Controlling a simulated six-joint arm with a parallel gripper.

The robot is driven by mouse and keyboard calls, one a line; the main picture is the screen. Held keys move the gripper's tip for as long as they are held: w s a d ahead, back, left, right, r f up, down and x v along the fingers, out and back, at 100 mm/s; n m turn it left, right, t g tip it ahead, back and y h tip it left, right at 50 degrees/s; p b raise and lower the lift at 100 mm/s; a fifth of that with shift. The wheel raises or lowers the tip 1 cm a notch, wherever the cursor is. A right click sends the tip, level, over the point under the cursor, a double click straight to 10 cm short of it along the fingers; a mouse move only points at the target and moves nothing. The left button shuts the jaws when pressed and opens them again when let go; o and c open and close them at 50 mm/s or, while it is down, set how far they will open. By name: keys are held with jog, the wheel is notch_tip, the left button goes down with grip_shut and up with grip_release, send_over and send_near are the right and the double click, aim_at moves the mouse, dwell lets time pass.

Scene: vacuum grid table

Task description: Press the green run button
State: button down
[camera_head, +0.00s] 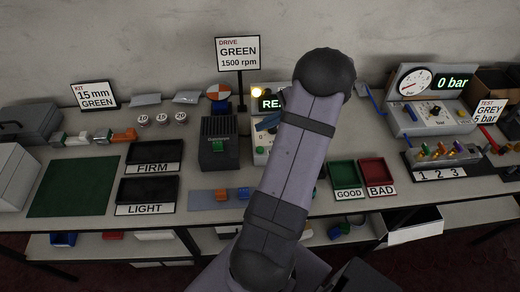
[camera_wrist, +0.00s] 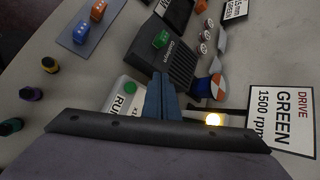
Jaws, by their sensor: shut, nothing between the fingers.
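The green run button (camera_wrist: 130,88) sits on a white control box (camera_wrist: 122,100) marked RUN in the wrist view. My gripper (camera_wrist: 158,92) is shut and empty, its blue fingers beside the button, to its right in that view. I cannot tell how high the fingertips are above the box.
A dark ribbed machine (camera_head: 218,145) with a green block stands left of the control box. A sign (camera_head: 238,53) reads DRIVE GREEN 1500 rpm behind it, near an orange-and-white disc (camera_head: 218,92) and a glowing lamp (camera_head: 257,92). GOOD (camera_head: 346,178) and BAD (camera_head: 378,174) trays lie to the right.

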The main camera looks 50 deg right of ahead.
jog(key=shift+f+b, duration=2.75)
jog(key=shift+f, duration=1.2)
jog(key=shift+f+b, duration=0.3)
jog(key=shift+f, duration=0.15)
jog(key=shift+f+b, duration=0.4)
jog(key=shift+f, duration=0.1)
jog(key=shift+r, duration=0.15)
jog(key=shift+r+p, duration=0.7)
jog(key=shift+r, duration=0.15)
notch_tip(320, 180, up, 5)
jog(key=p, duration=0.3)
jog(key=shift+p, duration=0.35)
